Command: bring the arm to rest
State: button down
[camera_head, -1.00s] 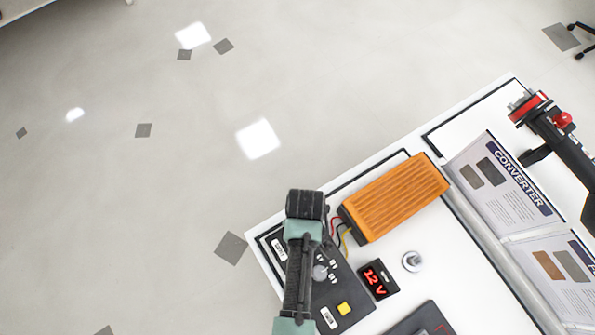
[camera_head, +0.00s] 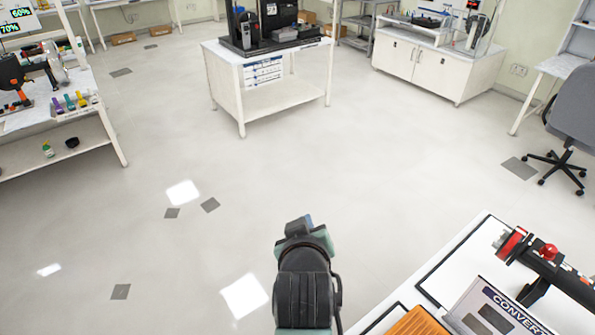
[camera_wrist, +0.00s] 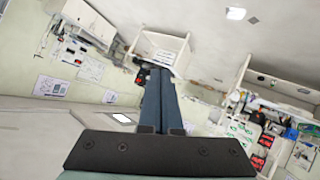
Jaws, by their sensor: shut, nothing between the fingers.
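In the wrist view my gripper (camera_wrist: 158,85) shows its two blue fingers together along the middle, shut with nothing between them. The fingers point out into the open room and touch nothing that I can see. In the head view my arm (camera_head: 304,285) is raised at the bottom centre, left of the near white bench (camera_head: 380,318). Its dark wrist is folded, and the fingers are mostly hidden there.
A white table (camera_head: 275,105) stands further back. A grey chair (camera_head: 575,120) is at right. Open floor lies ahead.

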notch_tip(320, 180, up, 27)
jog(key=s+m+t+b, duration=0.1)
jog(key=m+t, duration=0.1)
jog(key=t, duration=0.6)
jog(key=s+a+r+m+t+b, duration=0.1)
jog(key=s+r+t, duration=0.6)
jog(key=s+r, duration=0.7)
notch_tip(320, 180, up, 4)
jog(key=shift+a+r+m, duration=0.15)
jog(key=shift+r+m, duration=0.05)
jog(key=shift+m, duration=0.4)
jog(key=shift+s, duration=0.1)
